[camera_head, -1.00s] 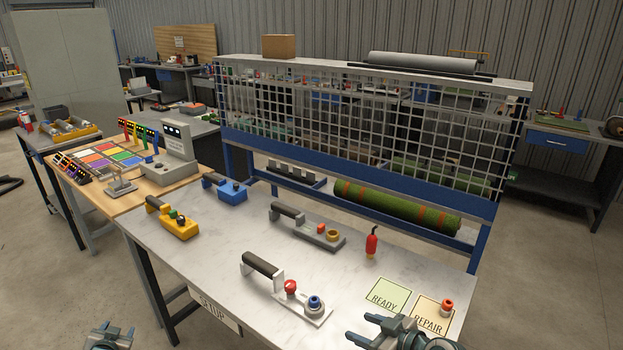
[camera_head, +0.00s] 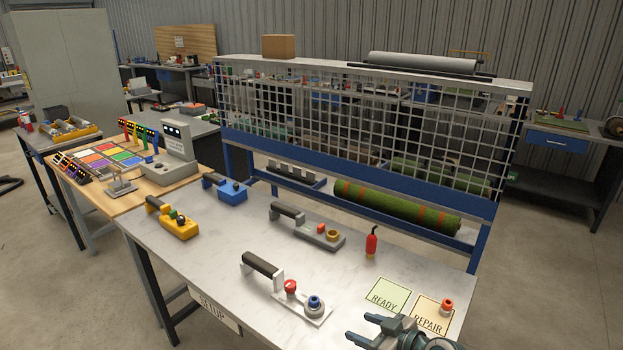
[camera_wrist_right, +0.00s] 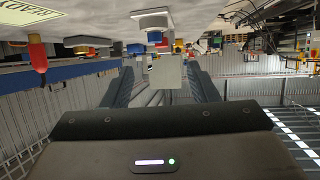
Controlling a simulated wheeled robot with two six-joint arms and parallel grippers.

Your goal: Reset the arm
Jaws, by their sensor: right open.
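My right gripper (camera_head: 358,328) is at the front edge of the white table (camera_head: 215,245), low in the head view, near the READY card (camera_head: 387,295) and the REPAIR card (camera_head: 428,318). Its fingers point left and are apart, with nothing between them. In the right wrist view both fingers (camera_wrist_right: 160,88) show, with a gap between them. The wrist picture is upside down, with the table top along its upper edge. My left gripper is not in the head view.
On the table stand a black-handled tool with red and blue knobs (camera_head: 285,290), a grey-based tool (camera_head: 320,235), a yellow tool (camera_head: 175,222), a blue tool (camera_head: 230,192) and a red bottle (camera_head: 371,243). A red-topped piece (camera_head: 446,306) sits on the REPAIR card. A green turf roll (camera_head: 395,207) lies behind.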

